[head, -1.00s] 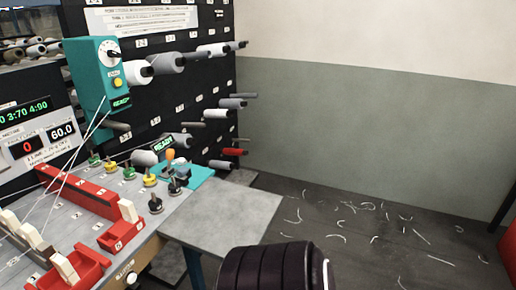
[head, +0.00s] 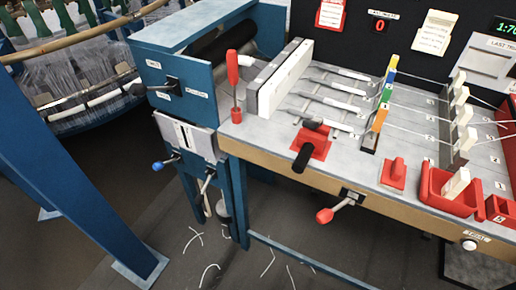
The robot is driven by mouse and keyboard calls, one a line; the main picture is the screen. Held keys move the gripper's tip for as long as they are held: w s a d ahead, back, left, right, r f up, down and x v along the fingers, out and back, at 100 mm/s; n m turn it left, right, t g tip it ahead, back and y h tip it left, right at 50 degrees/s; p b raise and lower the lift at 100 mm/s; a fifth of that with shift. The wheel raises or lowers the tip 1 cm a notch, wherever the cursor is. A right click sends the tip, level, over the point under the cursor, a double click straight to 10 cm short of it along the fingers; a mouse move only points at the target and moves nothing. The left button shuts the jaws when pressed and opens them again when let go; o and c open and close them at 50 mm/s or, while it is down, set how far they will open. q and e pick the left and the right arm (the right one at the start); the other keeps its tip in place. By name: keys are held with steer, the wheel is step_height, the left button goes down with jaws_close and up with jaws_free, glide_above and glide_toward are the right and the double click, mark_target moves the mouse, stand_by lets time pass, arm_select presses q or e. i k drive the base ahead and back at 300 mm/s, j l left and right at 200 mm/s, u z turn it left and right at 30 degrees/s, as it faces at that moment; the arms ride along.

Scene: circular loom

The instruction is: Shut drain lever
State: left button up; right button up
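Several levers show in the head view, and I cannot read which one is the drain lever. A lever with a blue knob (head: 158,166) sticks out to the left from a grey panel on the blue frame. A metal lever (head: 206,184) hangs just right of it, angled down. A lever with a red knob (head: 325,215) sticks out below the bench's front edge, pointing down-left. A black handle (head: 140,88) sits higher on the blue housing beside small white labels. Neither of my grippers is in view.
The grey bench (head: 260,140) carries a red-handled tool (head: 232,72), a red clamp block (head: 312,145), coloured blocks and red bins (head: 450,190). A blue post (head: 70,175) stands at left. The dark floor (head: 170,240) in front has scattered thread scraps.

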mark_target(199, 199)
steer(key=j+u, duration=0.15)
steer(key=u, duration=0.6)
steer(key=k+j+u, duration=0.2)
steer(key=j, duration=0.15)
steer(key=i, duration=0.05)
